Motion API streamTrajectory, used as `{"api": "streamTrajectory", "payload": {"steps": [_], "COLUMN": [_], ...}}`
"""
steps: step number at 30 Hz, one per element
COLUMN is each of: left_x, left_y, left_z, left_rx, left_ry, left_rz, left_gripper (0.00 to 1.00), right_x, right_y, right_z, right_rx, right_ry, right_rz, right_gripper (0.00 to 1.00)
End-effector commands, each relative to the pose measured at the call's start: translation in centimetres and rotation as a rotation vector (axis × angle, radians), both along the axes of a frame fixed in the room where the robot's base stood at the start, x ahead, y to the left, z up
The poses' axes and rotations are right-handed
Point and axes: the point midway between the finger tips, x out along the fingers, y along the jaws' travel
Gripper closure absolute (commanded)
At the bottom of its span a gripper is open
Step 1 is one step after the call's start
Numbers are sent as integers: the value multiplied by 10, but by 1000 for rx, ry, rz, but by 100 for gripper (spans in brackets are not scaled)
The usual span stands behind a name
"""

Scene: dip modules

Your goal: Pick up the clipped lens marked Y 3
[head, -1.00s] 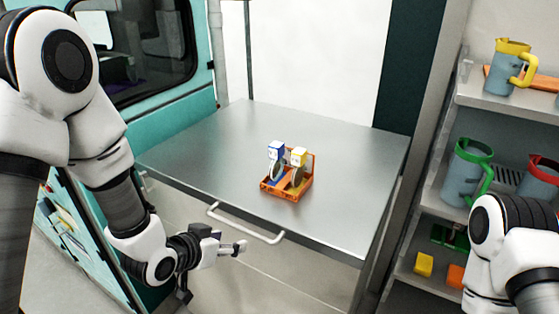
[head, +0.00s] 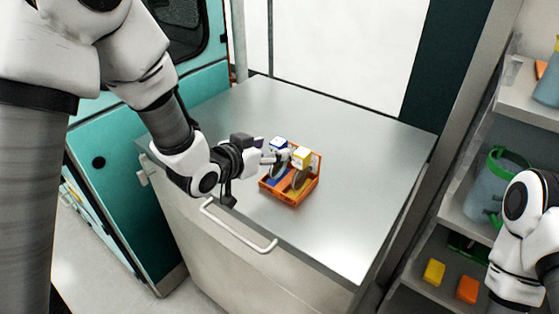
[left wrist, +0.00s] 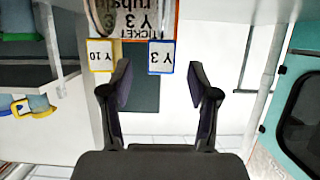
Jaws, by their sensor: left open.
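The orange rack (head: 290,198) stands on the metal counter and holds two clipped lenses. The blue clip (head: 278,144) is on the left and the yellow clip (head: 303,155) on the right. In the left wrist view, upside down, the blue-edged tag reads Y 3 (left wrist: 161,57) and the yellow-edged tag reads Y 10 (left wrist: 100,55). My left gripper (head: 276,156) is open at the blue clip. In the left wrist view its fingers (left wrist: 158,78) frame the Y 3 tag, with Y 10 outside. Contact is not clear. My right gripper is out of view.
The yellow clip stands close beside the blue one. An orange ticket (left wrist: 150,32) also shows Y 3. The counter (head: 340,230) is otherwise clear. Shelves at right hold a green-rimmed jug (head: 485,187), a yellow block (head: 433,271) and an orange block (head: 467,289).

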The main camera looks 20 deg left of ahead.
Motion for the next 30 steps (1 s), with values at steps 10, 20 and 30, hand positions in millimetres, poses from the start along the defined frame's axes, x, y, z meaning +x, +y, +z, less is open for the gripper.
{"api": "streamTrajectory", "payload": {"steps": [10, 20, 30], "left_x": [32, 32, 32], "left_y": [-11, -11, -10], "left_z": [-13, -13, -11], "left_rx": [0, 0, 1], "left_ry": [0, 1, 3], "left_rz": [0, 0, 0], "left_gripper": [40, 100, 100], "right_x": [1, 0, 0], "right_y": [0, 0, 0], "right_z": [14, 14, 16], "right_rx": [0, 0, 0], "right_ry": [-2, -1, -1], "right_rz": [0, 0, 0], "right_gripper": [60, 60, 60]}}
